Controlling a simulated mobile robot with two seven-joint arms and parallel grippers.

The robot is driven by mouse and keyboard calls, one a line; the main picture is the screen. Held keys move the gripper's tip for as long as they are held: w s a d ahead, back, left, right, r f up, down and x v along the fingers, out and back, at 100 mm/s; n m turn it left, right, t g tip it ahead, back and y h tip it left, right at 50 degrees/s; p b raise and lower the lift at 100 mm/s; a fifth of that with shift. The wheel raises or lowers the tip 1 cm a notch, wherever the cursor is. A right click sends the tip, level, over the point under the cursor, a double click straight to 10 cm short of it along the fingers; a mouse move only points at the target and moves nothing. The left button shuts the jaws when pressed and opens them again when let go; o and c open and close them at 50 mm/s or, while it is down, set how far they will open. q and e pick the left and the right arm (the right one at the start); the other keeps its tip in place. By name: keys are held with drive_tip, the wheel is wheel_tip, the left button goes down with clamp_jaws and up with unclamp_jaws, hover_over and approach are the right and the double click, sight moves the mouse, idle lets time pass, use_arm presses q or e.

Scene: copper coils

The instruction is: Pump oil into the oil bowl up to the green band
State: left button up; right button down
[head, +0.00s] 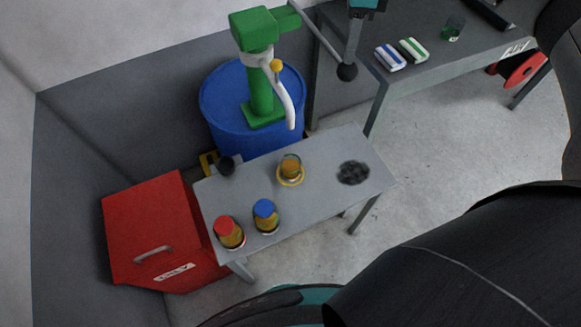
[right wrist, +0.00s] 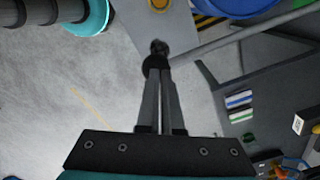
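A green oil pump (head: 260,90) stands on a blue drum (head: 225,105). Its white spout (head: 288,104) points down above a small glass holding amber oil, apparently the oil bowl (head: 290,165), on a yellow ring. The bowl's upper part looks greenish, but I cannot make out the band or oil level clearly. The pump's grey lever (head: 318,33) ends in a black knob (head: 347,72). My right gripper (head: 350,58) comes from above with its fingers closed at the knob; the knob also shows between the fingertips in the right wrist view (right wrist: 156,62). My left gripper is not in view.
The grey table (head: 325,150) also carries a red-capped jar (head: 229,232), a blue-capped jar (head: 265,216), and a dark round patch (head: 353,172). A red box (head: 150,220) stands left. A bench (head: 465,50) at the right back holds striped blocks (head: 389,57) and a green glass (head: 453,29).

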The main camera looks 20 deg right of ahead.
wheel_tip(320, 180, up, 15)
drive_tip(key=w+p, duration=0.1)
drive_tip(key=p, duration=0.9)
drive_tip(key=shift+w+p, duration=0.3)
drive_tip(key=shift+p, duration=0.1)
drive_tip(key=shift+a, duration=0.1)
